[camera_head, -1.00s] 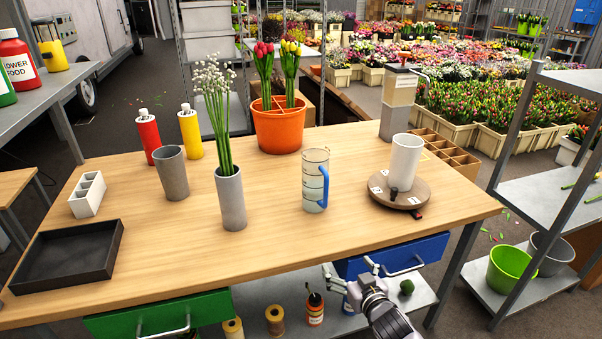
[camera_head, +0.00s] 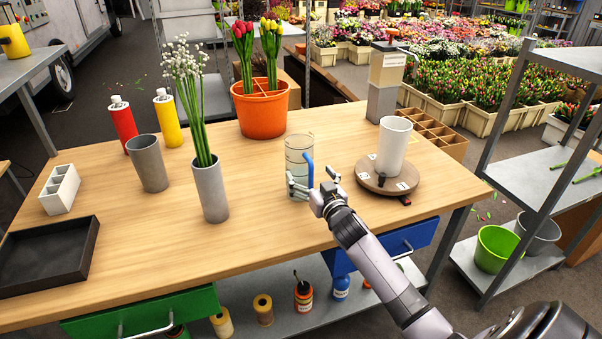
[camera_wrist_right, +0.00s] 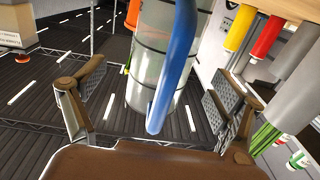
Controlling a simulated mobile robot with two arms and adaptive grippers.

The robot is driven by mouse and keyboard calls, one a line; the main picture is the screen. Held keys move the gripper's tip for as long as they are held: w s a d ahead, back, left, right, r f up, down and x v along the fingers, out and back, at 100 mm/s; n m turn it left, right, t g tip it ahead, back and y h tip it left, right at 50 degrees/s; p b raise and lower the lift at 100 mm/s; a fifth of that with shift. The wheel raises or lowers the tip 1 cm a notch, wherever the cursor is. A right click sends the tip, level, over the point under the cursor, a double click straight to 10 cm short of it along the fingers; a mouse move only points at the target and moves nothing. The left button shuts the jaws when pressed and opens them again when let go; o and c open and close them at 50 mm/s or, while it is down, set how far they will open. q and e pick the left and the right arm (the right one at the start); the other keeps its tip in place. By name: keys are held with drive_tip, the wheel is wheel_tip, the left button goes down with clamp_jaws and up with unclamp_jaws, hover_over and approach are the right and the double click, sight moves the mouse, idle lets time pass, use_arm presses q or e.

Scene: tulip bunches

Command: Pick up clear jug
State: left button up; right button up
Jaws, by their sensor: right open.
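The clear jug (camera_head: 298,155) stands upright on the wooden table (camera_head: 260,235). It has dark level lines and a blue handle (camera_head: 309,170) on its right side. My right gripper (camera_head: 311,184) is open at the jug's near right side, close to the handle. In the right wrist view the jug (camera_wrist_right: 150,65) and its blue handle (camera_wrist_right: 174,75) lie between the two spread fingers of the gripper (camera_wrist_right: 150,105). I cannot tell whether a finger touches the jug. My left gripper is not in view.
A grey vase (camera_head: 211,193) with white flowers stands left of the jug. A round turntable (camera_head: 368,180) bearing a white cylinder (camera_head: 394,145) stands to the right. An orange bucket (camera_head: 262,112) of tulips is behind. A black tray (camera_head: 45,280) lies at left. Front table space is clear.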

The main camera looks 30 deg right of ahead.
sight(305, 169)
drive_tip(key=w, duration=0.5)
drive_tip(key=shift+w+d, duration=0.3)
drive_tip(key=shift+r, duration=0.1)
drive_tip(key=shift+s, duration=0.1)
drive_tip(key=shift+c, duration=0.6)
drive_tip(key=c, duration=1.5)
drive_tip(key=shift+r, duration=0.1)
drive_tip(key=shift+c, duration=0.2)
drive_tip(key=shift+r, duration=0.1)
